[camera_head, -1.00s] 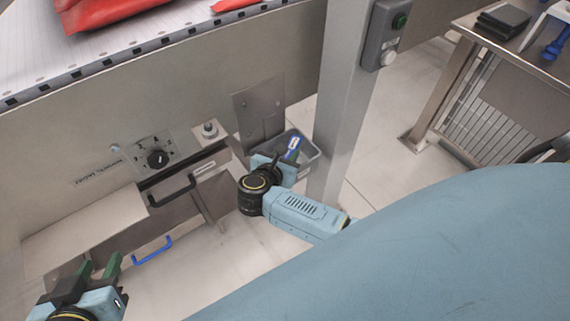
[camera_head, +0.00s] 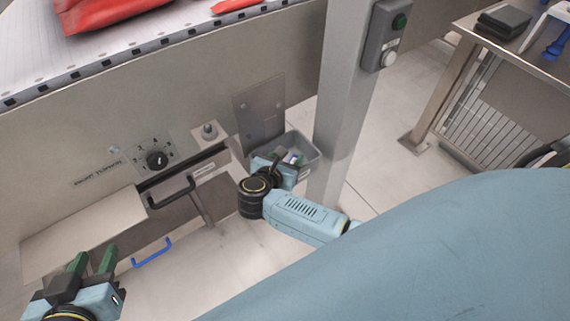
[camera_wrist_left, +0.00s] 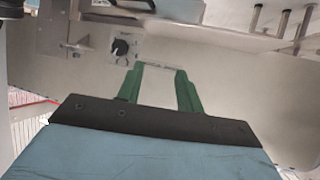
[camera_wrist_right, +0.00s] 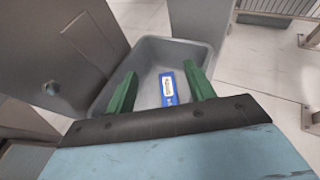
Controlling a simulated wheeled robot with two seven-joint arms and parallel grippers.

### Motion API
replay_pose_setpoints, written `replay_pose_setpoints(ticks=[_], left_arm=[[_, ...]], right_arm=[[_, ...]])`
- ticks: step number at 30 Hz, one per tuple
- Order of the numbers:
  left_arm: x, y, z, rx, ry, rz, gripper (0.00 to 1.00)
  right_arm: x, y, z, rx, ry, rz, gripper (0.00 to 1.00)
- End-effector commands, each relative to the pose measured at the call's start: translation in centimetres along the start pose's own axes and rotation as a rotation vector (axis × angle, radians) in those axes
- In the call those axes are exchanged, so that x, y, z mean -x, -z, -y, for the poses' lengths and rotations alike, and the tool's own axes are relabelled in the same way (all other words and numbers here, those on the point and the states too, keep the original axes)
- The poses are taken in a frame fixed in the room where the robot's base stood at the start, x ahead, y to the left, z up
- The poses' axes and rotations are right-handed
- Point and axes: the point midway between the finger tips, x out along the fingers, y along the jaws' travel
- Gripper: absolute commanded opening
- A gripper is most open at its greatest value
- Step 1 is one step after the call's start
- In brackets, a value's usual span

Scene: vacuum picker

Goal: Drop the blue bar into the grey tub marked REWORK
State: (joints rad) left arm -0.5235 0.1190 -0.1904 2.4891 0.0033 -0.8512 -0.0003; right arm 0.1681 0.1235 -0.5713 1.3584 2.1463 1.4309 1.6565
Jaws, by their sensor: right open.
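The blue bar (camera_wrist_right: 168,90) with a white label shows inside the grey tub (camera_wrist_right: 148,56) in the right wrist view. Whether it rests on the tub floor is not clear. In the head view the bar (camera_head: 292,157) is partly hidden by my right gripper, and the tub (camera_head: 312,154) stands beside the grey post. A small label on the tub is too small to read. My right gripper (camera_wrist_right: 161,71) is open above the tub, its green fingers either side of the bar and apart from it. My left gripper (camera_head: 91,260) is open and empty at the lower left.
The grey post (camera_head: 340,120) with a green button box (camera_head: 385,38) rises right beside the tub. The machine front has a dial (camera_head: 157,159), a black handle (camera_head: 172,193) and a blue handle (camera_head: 152,253). A metal table (camera_head: 460,60) stands at the right.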

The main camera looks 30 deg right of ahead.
Motion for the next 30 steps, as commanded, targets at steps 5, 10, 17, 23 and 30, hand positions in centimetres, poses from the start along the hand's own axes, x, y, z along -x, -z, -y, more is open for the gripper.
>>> replay_pose_setpoints(ticks=[5, 10, 17, 23, 30], left_arm=[[0.2, -0.5, 0.1, 0.001, 0.002, 0.037, 0.36], [0.9, -3.1, 0.6, 0.003, 0.014, 0.188, 0.36], [3.1, -7.1, 1.4, 0.009, 0.036, 0.441, 0.36], [5.6, -10.1, 2.0, 0.018, 0.052, 0.646, 0.36], [7.2, -12.1, 2.4, 0.023, 0.063, 0.777, 0.36]], right_arm=[[0.7, 0.0, -0.1, -0.001, -0.001, -0.002, 0.54], [2.7, 0.0, 0.0, -0.001, -0.002, -0.005, 0.54], [6.4, 0.0, 0.0, -0.001, 0.0, -0.006, 0.54], [9.8, 0.0, 0.0, 0.0, 0.0, -0.005, 0.54], [12.8, 0.0, 0.0, 0.0, 0.0, -0.002, 0.54]])
